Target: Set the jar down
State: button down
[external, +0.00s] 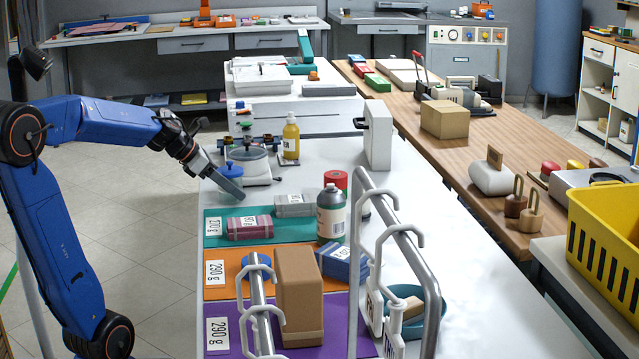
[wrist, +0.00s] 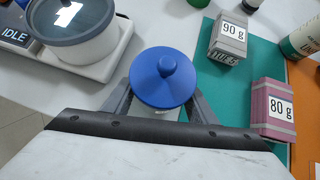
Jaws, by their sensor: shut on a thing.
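The jar has a round blue lid with a knob, seen from above in the wrist view (wrist: 163,80), and a pale body mostly hidden under the lid. In the external view its blue lid (external: 231,169) shows at the left edge of the white counter. My gripper (wrist: 160,105) is shut on the jar, with a finger on each side of it. In the external view my gripper (external: 229,184) hides most of the jar's body. I cannot tell whether the jar's base touches the counter.
A scale with an IDLE display (wrist: 15,38) holds a lidded pot (wrist: 78,30) beside the jar. A yellow bottle (external: 291,137) stands behind. A tall bottle (external: 331,214) stands near the mats.

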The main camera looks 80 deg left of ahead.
jog(key=shift+f, duration=0.1)
jog(key=c, duration=0.7)
grip_release()
jog(key=shift+c, duration=0.2)
jog(key=shift+s+r, duration=0.25)
jog(key=shift+r, duration=0.1)
jog(key=v, duration=1.1)
jog(key=shift+s+r, duration=0.1)
